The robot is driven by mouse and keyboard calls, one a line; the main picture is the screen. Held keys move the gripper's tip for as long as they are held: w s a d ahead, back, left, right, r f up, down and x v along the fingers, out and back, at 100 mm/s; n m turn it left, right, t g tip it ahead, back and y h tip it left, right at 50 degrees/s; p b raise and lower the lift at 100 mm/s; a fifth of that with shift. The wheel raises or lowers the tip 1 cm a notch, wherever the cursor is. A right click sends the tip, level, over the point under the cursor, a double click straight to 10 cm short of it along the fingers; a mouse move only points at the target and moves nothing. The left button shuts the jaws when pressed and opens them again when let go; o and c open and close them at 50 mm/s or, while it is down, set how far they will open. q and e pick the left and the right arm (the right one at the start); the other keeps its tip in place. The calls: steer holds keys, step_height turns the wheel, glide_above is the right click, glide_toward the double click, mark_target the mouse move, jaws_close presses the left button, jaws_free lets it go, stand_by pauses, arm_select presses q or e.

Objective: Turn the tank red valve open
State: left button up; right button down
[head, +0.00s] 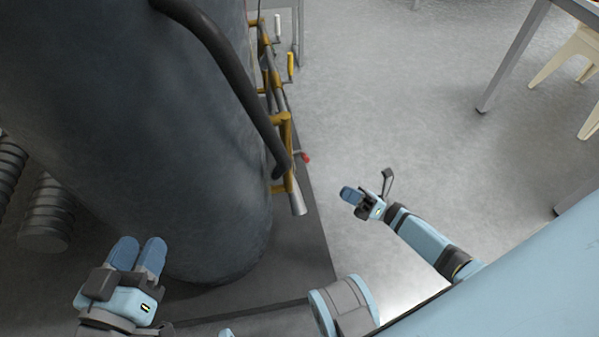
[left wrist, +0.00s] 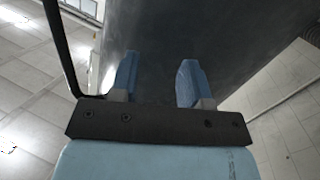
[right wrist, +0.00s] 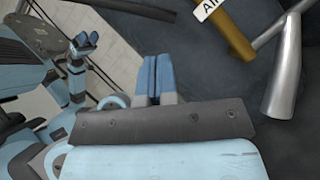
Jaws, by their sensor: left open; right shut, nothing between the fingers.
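The red valve (head: 305,157) is a small red handle on the pipework at the right side of the big dark tank (head: 150,120). My right gripper (head: 347,194) is shut and empty, to the right of the red valve and apart from it. Its closed blue fingers also show in the right wrist view (right wrist: 158,78). My left gripper (head: 138,256) is open and empty in front of the tank at the lower left. Its parted fingers show in the left wrist view (left wrist: 157,82) with the tank surface beyond. The red valve is not visible in either wrist view.
Yellow pipes (head: 284,140) and a silver pipe end (head: 297,203) stand beside the red valve; a silver pipe (right wrist: 284,80) shows in the right wrist view. A thick dark hose (head: 235,75) runs down the tank. Open floor (head: 410,110) lies to the right.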

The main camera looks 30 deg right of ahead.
arm_select(q)
steer(key=shift+w+a+m+t+b, duration=0.3)
steer(key=shift+w+m+b, duration=0.25)
steer(key=shift+b, duration=0.35)
arm_select(e)
steer(key=d+r+x, duration=0.1)
steer(key=r+x, duration=0.1)
steer(key=x, duration=1)
steer(key=shift+w+d, duration=0.2)
steer(key=shift+w, duration=0.3)
arm_select(q)
steer(key=shift+s+r, duration=0.1)
arm_select(e)
steer(key=shift+r, duration=0.1)
